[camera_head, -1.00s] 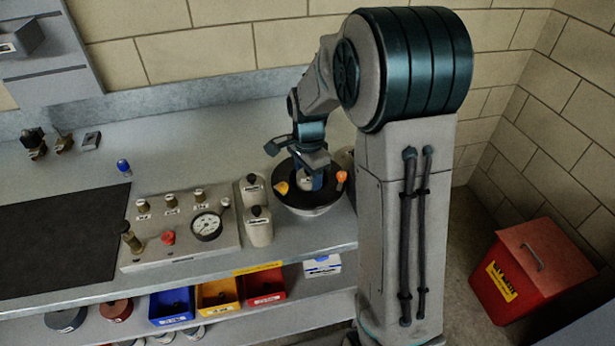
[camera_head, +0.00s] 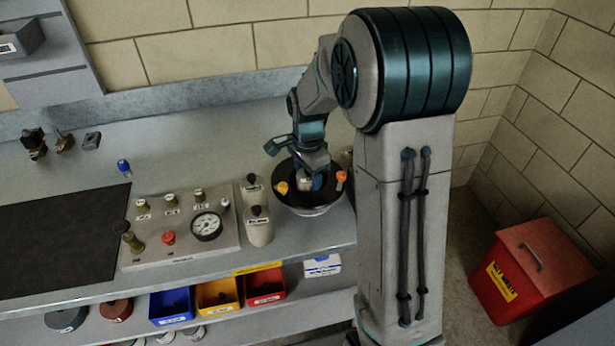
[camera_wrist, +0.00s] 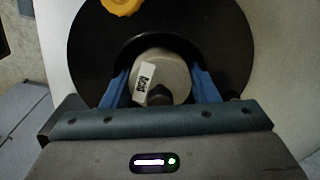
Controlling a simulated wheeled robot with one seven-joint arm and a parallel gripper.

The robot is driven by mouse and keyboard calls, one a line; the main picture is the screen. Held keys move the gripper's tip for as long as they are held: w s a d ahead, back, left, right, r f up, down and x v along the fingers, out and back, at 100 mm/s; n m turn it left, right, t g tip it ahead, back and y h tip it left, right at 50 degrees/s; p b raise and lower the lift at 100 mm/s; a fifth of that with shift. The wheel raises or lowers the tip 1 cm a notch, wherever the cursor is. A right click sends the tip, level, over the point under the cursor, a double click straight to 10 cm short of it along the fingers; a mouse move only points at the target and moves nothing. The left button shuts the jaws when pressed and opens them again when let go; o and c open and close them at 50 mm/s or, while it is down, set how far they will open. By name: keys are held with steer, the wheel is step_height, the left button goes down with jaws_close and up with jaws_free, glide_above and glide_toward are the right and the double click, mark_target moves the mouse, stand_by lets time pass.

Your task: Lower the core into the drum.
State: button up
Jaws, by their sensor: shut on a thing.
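The core (camera_wrist: 172,66) is a beige-grey cylinder with a small label and a dark knob. My gripper (camera_wrist: 160,86) is shut on it, with a blue finger on each side. The drum (camera_head: 311,208) is a round vessel with a wide black top and a pale lower body, at the right end of the bench. In the wrist view its black top (camera_wrist: 90,50) surrounds the core and fingers. In the head view the core (camera_head: 303,185) is at the drum's middle, partly hidden by my gripper. Its depth in the opening cannot be told.
A yellow knob (camera_head: 282,188) and an orange knob (camera_head: 341,176) stand on the drum's top. Two beige canisters (camera_head: 258,230) stand just left of the drum, beside a gauge panel (camera_head: 180,250). A red bin (camera_head: 530,270) is on the floor at right.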

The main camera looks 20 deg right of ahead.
steer(key=shift+f, duration=0.15)
steer(key=shift+f, duration=0.1)
steer(key=shift+r, duration=0.2)
stand_by(0.6)
steer(key=shift+f, duration=0.2)
steer(key=shift+r, duration=0.25)
stand_by(0.4)
steer(key=shift+f, duration=0.25)
steer(key=shift+r, duration=0.2)
stand_by(0.5)
steer(key=shift+f, duration=0.2)
steer(key=shift+r, duration=0.25)
stand_by(0.4)
